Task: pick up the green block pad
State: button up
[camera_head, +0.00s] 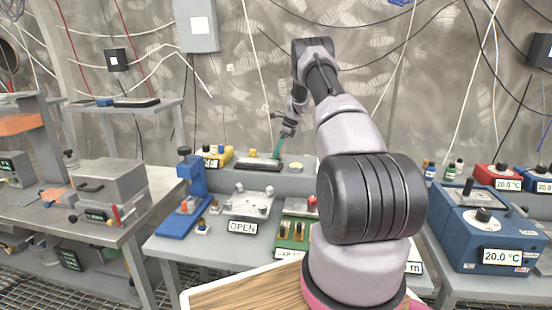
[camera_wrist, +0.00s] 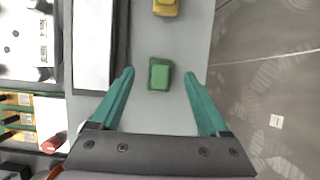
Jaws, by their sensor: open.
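The green block pad (camera_wrist: 160,74) is a small green block lying on a pale grey surface in the wrist view. My gripper (camera_wrist: 159,75) has two teal fingers spread apart, one on each side of the block in the picture, with clear gaps. Nothing is held. In the head view my gripper (camera_head: 277,149) reaches down at the back of the middle table, and I cannot make out the green block there. How high the fingertips are above the surface is hard to tell.
A yellow block (camera_wrist: 166,7) lies beyond the green one. A long dark-edged tray (camera_wrist: 94,45) runs close along the left finger; it also shows in the head view (camera_head: 258,164). A blue stand (camera_head: 188,190) and a metal plate fixture (camera_head: 246,201) are nearer. The right side drops to the floor.

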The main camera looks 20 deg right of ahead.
jog(key=shift+x, duration=1.2)
grip_shut()
